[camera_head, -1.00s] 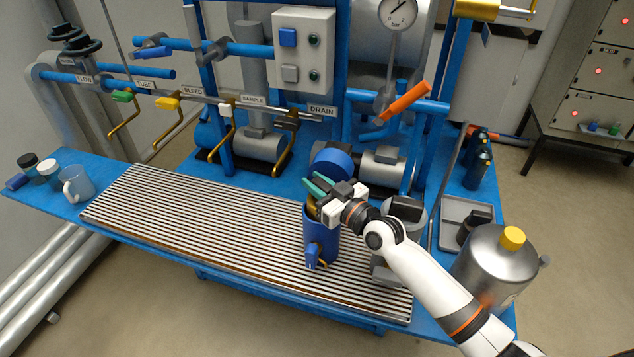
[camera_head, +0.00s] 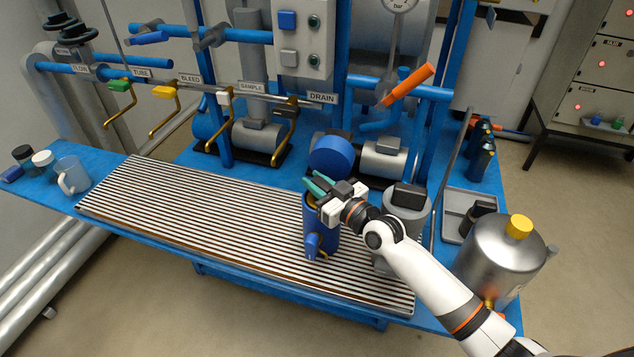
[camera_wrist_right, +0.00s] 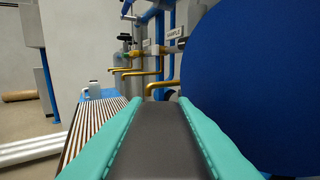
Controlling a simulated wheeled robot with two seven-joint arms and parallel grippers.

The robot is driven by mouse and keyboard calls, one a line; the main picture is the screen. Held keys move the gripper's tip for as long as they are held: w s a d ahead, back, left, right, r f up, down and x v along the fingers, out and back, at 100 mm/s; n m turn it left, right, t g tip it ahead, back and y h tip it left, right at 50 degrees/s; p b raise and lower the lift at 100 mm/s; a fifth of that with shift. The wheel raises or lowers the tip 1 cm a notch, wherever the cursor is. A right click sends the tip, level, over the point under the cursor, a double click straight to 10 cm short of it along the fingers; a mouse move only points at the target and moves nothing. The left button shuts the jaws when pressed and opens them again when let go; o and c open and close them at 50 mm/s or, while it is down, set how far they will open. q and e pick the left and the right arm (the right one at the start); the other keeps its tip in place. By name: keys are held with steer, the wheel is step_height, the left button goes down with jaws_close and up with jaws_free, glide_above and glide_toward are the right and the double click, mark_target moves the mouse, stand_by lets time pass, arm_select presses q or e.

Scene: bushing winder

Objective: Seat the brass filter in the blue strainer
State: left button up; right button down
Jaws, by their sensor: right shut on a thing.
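The blue strainer (camera_head: 320,226) stands upright on the slatted grating, with a small blue valve at its front. My right gripper (camera_head: 322,187), with teal fingers, is over its mouth, reaching in from the right. It is shut on the brass filter, which is mostly hidden by the fingers and the strainer's wall; how deep it sits cannot be told. In the right wrist view a dark grey-brown surface (camera_wrist_right: 160,145) lies between the teal fingers. My left gripper is not in view.
A large blue round end (camera_head: 331,156) is close behind the gripper. Grey canisters (camera_head: 405,214) and a steel tank with yellow cap (camera_head: 500,256) stand to the right. The grating (camera_head: 200,205) left of the strainer is clear.

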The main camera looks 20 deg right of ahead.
steer(key=shift+f+b, duration=0.35)
steer(key=shift+f, duration=0.05)
steer(key=c, duration=1.1)
jaws_free()
steer(key=shift+s, duration=0.1)
